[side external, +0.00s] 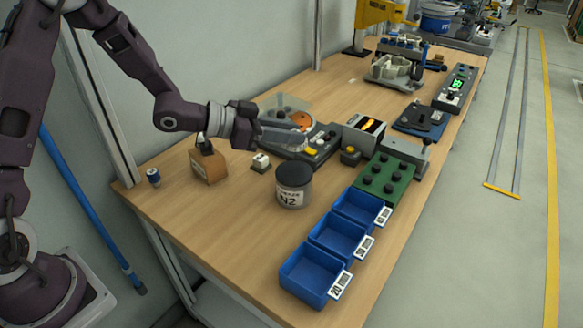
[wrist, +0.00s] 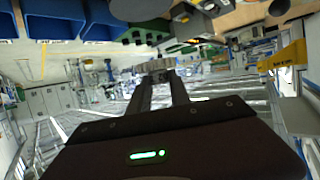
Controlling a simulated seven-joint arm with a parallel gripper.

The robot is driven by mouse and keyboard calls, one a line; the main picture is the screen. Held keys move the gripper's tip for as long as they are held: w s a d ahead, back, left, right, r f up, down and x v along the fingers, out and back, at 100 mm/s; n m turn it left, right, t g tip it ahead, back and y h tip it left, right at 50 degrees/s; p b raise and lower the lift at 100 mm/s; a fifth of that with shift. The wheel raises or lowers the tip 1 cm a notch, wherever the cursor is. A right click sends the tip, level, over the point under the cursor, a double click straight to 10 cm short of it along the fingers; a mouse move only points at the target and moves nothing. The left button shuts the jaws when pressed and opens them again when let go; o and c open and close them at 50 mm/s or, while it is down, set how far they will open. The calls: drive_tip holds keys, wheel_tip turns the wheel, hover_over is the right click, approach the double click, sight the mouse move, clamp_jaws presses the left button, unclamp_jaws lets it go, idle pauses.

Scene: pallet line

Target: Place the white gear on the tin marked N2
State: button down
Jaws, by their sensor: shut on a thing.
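The tin marked N2 (side external: 294,187) is a grey jar with a dark lid, upright on the bench, with nothing on its lid. My gripper (side external: 300,130) is level above the bench, behind and above the tin, pointing right and apart from it. In the wrist view my gripper (wrist: 160,78) is shut on a pale grey toothed piece, which looks like the white gear (wrist: 155,66) seen nearly edge-on. In the side view the gear is hard to make out against the machine behind.
Blue bins (side external: 308,278) line the front edge, beside a green board with black knobs (side external: 387,180). A machine with an orange disc (side external: 301,119) stands behind my gripper.

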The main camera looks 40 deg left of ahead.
sight(289, 173)
wheel_tip(289, 173, down, 7)
drive_tip(key=shift+f, duration=0.2)
drive_tip(key=c, duration=1.2)
unclamp_jaws()
drive_tip(key=shift+f, duration=0.15)
